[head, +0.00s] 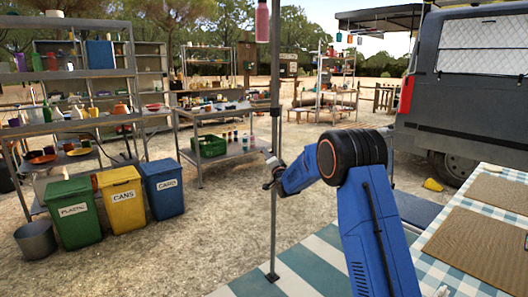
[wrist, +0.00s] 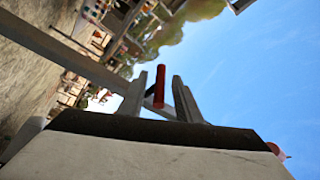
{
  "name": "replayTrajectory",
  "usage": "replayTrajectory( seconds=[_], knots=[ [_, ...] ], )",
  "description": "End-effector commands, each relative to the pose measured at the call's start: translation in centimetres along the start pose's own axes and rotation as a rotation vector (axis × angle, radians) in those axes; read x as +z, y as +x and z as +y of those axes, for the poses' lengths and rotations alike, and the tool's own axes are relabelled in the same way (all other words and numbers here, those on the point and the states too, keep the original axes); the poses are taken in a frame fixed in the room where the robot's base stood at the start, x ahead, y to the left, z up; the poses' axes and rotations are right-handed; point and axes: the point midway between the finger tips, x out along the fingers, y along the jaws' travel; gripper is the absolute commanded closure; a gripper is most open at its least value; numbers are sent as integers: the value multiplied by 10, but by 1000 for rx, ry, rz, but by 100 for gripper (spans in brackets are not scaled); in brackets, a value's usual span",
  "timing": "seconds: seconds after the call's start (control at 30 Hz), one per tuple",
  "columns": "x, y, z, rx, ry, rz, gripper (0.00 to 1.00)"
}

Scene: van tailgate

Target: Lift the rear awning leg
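The awning leg (head: 274,215) is a thin grey upright pole in the head view, with a dark collar partway up and a small foot on the striped mat. My gripper (head: 271,175) is beside or at the pole, below the collar; contact is unclear at this size. In the wrist view a grey bar (wrist: 70,60), probably the leg, runs in from the upper left towards the fingers. My gripper (wrist: 160,76) shows there with its two fingers apart. A short red rod (wrist: 159,88) appears between them, with gaps on both sides; its depth is unclear.
A table with a checked cloth (head: 433,257) stands at the right, by a grey van (head: 470,100). Green, yellow and blue bins (head: 163,188) stand at the left by shelving. A pink bottle (head: 262,22) hangs near the pole's top. Gravel between is open.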

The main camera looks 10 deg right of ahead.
Motion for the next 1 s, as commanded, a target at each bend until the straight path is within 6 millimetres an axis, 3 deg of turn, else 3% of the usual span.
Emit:
replayTrajectory(
  seconds=[0.3, 0.73, 0.87, 1.0],
  knots=[
    [0, 42, 0, -1, -1, 0, 69],
    [0, 51, 0, 0, -1, 0, 69],
    [0, 51, 0, 0, -1, 0, 98],
    [0, 51, -1, -1, -1, 0, 100]
  ],
)
